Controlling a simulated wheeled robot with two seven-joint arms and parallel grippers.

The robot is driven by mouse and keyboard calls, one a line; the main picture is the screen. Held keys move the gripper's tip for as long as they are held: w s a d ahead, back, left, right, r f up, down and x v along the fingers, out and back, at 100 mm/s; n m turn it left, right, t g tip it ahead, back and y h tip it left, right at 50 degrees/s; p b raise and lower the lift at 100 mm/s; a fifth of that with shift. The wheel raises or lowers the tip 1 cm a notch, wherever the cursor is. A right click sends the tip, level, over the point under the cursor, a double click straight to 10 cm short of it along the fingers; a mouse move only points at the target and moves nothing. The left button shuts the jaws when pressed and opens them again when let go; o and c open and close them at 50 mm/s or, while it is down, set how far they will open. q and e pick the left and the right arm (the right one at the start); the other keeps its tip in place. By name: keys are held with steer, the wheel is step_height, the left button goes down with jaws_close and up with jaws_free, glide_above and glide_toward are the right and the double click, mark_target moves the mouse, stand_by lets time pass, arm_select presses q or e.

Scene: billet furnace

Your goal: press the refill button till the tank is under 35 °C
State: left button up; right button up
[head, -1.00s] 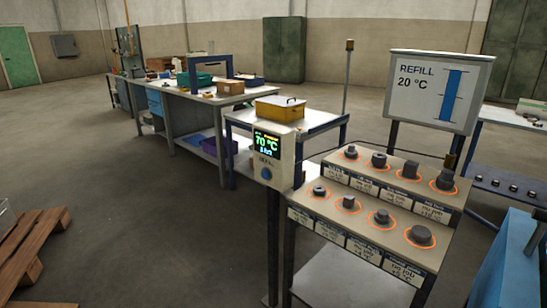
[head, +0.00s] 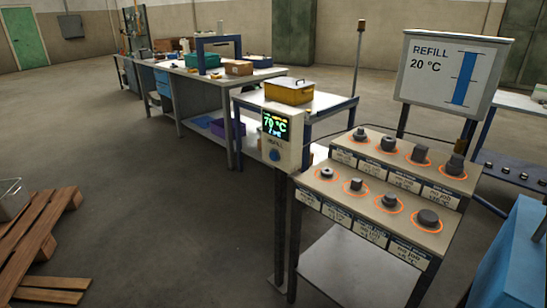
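The refill box (head: 282,139) stands on a post in the middle of the head view. Its dark display (head: 275,124) reads about 70 °C in green, with a smaller blurred line below. The blue refill button (head: 275,155) sits under the word REFILL, and nothing touches it. A white sign (head: 453,70) at the upper right reads REFILL 20 °C beside a blue level bar (head: 464,78). The tank itself cannot be made out for certain. Neither of my grippers is in view.
A two-tier rack (head: 335,205) with several dark metal parts in orange rings stands right of the box. A yellow lidded case (head: 290,92) is on a table behind. A wooden pallet (head: 40,230) lies at left; the floor between is clear.

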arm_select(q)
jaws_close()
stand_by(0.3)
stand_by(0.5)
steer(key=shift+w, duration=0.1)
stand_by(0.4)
